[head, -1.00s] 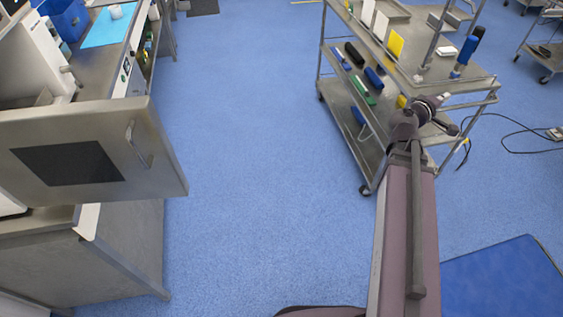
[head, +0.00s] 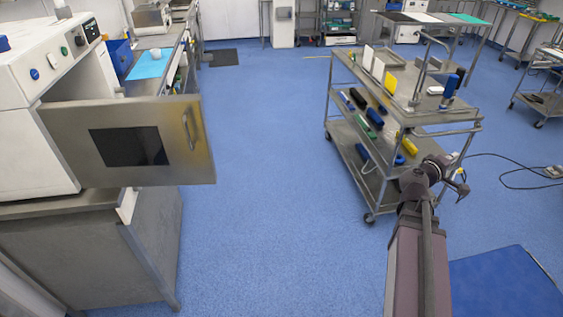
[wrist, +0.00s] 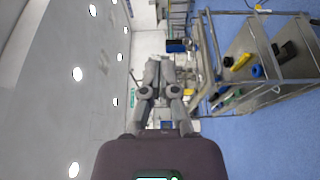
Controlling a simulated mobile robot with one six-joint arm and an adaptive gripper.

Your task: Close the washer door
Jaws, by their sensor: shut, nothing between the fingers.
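The washer's front control panel has several knobs and buttons. My gripper (wrist: 159,62) shows in the wrist view with its fingers together and nothing between them. The door is not seen in the wrist view.
A metal cart (head: 345,132) with bottles and boxes stands close beyond my arm; it also shows in the wrist view (wrist: 240,50). A steel counter (head: 150,262) runs under the washer. The blue floor (head: 265,190) between door and cart is clear. A cable lies at right.

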